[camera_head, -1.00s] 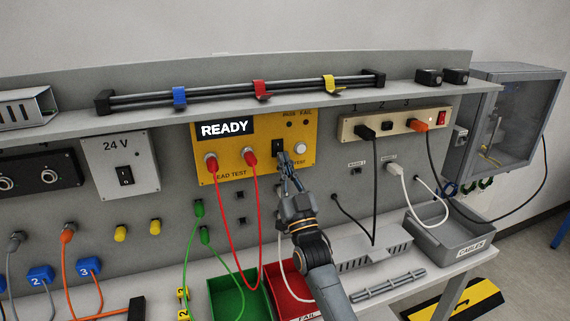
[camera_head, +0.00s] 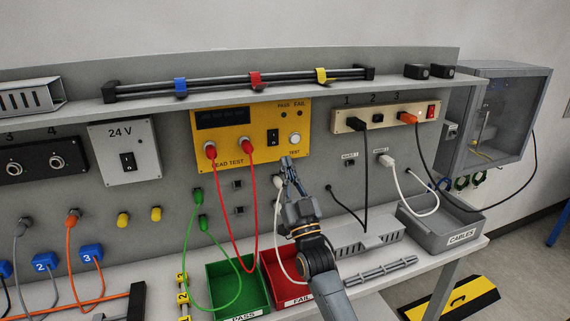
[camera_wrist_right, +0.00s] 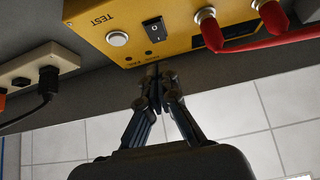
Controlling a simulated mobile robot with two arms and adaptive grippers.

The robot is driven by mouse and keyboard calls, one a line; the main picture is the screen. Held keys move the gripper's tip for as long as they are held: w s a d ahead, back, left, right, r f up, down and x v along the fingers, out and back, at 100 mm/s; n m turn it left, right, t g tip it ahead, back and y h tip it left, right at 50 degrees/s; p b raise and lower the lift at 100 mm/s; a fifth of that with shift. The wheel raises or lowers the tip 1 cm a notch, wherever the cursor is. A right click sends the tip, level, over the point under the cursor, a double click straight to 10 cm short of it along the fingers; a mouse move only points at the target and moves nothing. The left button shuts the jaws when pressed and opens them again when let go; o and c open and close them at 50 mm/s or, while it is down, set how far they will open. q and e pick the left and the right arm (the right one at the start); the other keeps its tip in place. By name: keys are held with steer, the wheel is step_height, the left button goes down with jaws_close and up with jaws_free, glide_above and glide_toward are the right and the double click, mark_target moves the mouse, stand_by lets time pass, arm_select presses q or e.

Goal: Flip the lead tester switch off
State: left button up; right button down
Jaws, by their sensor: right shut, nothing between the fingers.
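The lead tester is a yellow box (camera_head: 208,168) on the grey panel, with a dark, blank display (camera_head: 222,117). Its black rocker switch (camera_head: 272,137) sits right of two red plugs, beside the round white TEST button (camera_head: 295,138). The switch also shows, with its O and I marks, in the right wrist view (camera_wrist_right: 154,29). My right gripper (camera_head: 288,164) is shut and empty, its fingertips just below and right of the switch, near the box's lower edge. In the wrist view its fingertips (camera_wrist_right: 153,76) are apart from the switch. My left gripper is out of view.
Red leads (camera_head: 219,210) hang from the tester beside my right arm. A green PASS bin (camera_head: 214,270) and a red FAIL bin (camera_head: 276,262) stand below. A power strip (camera_head: 340,122) with plugs is to the right, a 24 V box (camera_head: 143,165) to the left.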

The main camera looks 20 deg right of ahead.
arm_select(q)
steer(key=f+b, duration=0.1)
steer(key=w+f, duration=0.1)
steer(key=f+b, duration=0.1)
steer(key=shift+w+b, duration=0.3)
arm_select(e)
steer(key=s+f, duration=0.3)
steer(key=f, duration=0.4)
steer(key=shift+s+d, duration=0.2)
steer(key=shift+s, duration=0.15)
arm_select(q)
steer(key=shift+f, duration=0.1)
arm_select(e)
steer(key=shift+f, duration=0.1)
